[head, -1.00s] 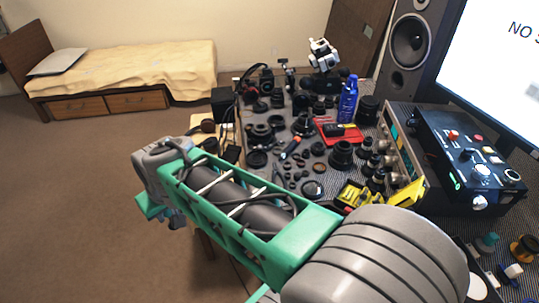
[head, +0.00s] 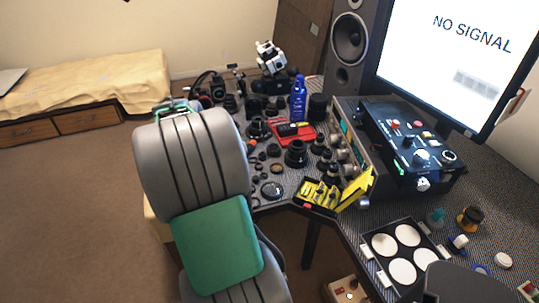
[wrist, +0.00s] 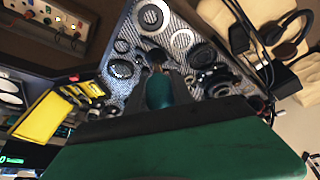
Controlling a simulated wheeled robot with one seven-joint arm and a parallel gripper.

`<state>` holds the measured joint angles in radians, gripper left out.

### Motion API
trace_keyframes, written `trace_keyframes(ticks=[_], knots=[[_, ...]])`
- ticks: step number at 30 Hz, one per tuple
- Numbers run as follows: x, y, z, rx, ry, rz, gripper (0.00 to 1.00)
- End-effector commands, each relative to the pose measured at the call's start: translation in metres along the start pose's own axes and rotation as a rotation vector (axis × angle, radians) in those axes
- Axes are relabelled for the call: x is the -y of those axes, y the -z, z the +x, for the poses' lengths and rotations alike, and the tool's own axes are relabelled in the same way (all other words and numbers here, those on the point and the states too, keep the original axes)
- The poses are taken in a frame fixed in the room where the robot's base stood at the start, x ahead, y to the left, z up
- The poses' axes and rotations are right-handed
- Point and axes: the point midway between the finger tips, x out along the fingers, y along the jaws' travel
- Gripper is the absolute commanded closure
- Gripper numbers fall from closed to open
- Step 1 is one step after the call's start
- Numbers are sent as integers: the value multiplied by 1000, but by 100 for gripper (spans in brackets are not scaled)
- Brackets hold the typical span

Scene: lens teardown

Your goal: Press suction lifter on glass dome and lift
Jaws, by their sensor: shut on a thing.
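In the wrist view my gripper (wrist: 157,72) is shut on a teal-handled tool with a dark end, which looks like the suction lifter (wrist: 159,92). The lifter points away from the wrist, over the patterned work mat. Several round lens parts lie beyond it, among them a dark-rimmed glassy disc (wrist: 121,68). I cannot tell which of these is the glass dome, or whether the lifter touches anything. In the head view a round glassy part (head: 272,190) lies near the table's front edge. There my arm hides the gripper and the lifter.
Lens parts crowd the table around a red tray (head: 295,133) and a blue bottle (head: 298,99). An open yellow case (head: 318,196) stands at the front edge. A control box (head: 410,150), a monitor (head: 455,55) and a tray with white discs (head: 395,228) are right.

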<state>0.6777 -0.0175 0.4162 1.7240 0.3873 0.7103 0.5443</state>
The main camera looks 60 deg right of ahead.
Motion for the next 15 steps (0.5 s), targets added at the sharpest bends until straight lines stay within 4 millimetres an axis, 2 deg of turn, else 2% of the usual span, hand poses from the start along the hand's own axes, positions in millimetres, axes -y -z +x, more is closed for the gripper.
trace_keyframes(ticks=[1, 3, 7, 9, 11, 15], knots=[[-24, 24, 13, 2, -48, 108, 100], [-55, 49, 30, 1, -106, 248, 100], [-104, 78, 53, 2, -187, 445, 100], [-122, 88, 60, 0, -215, 515, 100], [-132, 92, 65, 0, -230, 554, 100], [-139, 95, 70, -1, -241, 582, 100]])
